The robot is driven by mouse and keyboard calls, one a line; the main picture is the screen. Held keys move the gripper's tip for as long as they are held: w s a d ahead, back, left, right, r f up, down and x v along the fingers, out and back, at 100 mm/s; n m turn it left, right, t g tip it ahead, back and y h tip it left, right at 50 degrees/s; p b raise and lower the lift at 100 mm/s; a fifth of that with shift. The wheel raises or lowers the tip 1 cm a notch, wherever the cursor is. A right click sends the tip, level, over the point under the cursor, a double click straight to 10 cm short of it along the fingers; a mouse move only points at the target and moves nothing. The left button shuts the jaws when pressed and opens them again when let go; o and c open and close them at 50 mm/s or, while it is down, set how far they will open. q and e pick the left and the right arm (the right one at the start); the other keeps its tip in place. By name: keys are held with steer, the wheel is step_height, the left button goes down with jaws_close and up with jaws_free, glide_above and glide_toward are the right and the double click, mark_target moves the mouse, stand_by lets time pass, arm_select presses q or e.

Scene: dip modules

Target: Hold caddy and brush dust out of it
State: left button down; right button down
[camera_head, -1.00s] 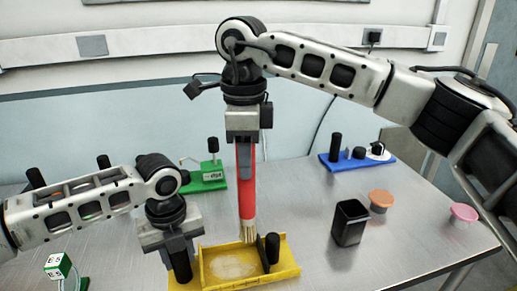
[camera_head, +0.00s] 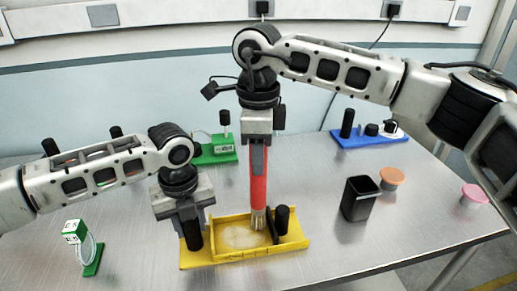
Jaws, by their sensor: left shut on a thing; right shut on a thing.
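The yellow caddy (camera_head: 285,246) sits on the metal table, with a patch of pale dust (camera_head: 241,238) on its floor. It has a black post at each end. My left gripper (camera_head: 191,222) is shut on the caddy's left black post. My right gripper (camera_head: 258,150) is shut on a brush (camera_head: 258,185) with a red handle, held upright. The brush's pale bristles point down over the caddy, at the right edge of the dust. I cannot tell whether they touch the floor.
A black open bin (camera_head: 359,200) stands right of the caddy, near an orange-topped item (camera_head: 392,176) and a pink-topped item (camera_head: 475,193). A blue module (camera_head: 372,139) and a green module (camera_head: 217,152) are behind. A small green stand with a white-and-green cube (camera_head: 76,231) is at the left.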

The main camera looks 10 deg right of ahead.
steer(key=shift+f, duration=0.75)
stand_by(1.1)
steer(key=shift+a, duration=0.1)
steer(key=shift+s+a, duration=0.3)
steer(key=shift+a, duration=0.65)
steer(key=shift+s+a, duration=0.25)
steer(key=shift+a, duration=0.7)
steer(key=shift+s+a, duration=0.3)
steer(key=shift+a, duration=0.65)
stand_by(2.9)
